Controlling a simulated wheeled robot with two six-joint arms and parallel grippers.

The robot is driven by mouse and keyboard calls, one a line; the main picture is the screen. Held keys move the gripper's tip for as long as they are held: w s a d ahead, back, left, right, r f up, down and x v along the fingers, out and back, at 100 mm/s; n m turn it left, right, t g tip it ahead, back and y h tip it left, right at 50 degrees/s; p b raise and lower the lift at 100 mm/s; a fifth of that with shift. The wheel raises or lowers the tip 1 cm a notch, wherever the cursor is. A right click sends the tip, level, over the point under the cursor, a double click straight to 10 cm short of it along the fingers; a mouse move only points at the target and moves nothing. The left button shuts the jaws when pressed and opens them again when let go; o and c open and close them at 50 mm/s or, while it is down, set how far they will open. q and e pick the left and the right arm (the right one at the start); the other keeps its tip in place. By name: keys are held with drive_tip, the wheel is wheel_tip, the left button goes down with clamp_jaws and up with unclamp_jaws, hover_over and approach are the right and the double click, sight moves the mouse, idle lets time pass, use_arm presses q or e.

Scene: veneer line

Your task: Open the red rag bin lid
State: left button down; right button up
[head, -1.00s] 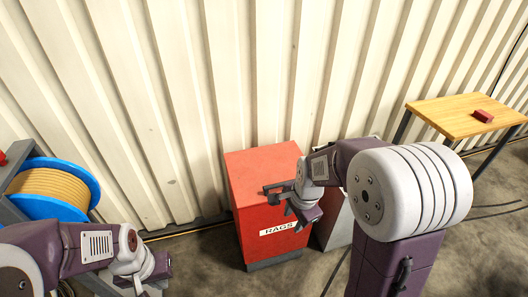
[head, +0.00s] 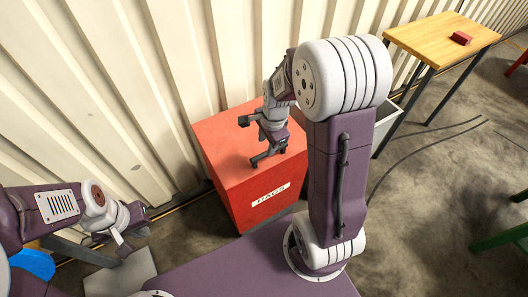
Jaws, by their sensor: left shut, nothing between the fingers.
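The red rag bin (head: 240,207) stands against the corrugated wall, with a white RAGS label on its front. Its red lid (head: 222,145) lies flat and looks closed. My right gripper (head: 249,142) is over the lid, its two fingers spread apart with nothing between them. I cannot tell whether it touches the lid. The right arm hides the lid's right part. My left gripper (head: 123,250) is at the lower left, well away from the bin, shut and empty.
A grey bin (head: 385,118) stands right of the red bin, partly behind my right arm. Cables lie on the floor. A blue spool (head: 32,264) shows at the lower left.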

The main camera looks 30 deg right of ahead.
sight(264, 154)
drive_tip(key=f, duration=0.3)
drive_tip(key=w+f+b, duration=0.1)
drive_tip(key=f, duration=0.1)
drive_tip(key=shift+w+f, duration=0.15)
drive_tip(key=shift+f, duration=0.25)
drive_tip(key=shift+f+b, duration=0.3)
drive_tip(key=shift+f, duration=0.05)
drive_tip(key=shift+w+a+f, duration=0.1)
drive_tip(key=shift+w+f, duration=0.05)
drive_tip(key=shift+f, duration=0.1)
clamp_jaws()
drive_tip(key=shift+r, duration=0.1)
idle(0.3)
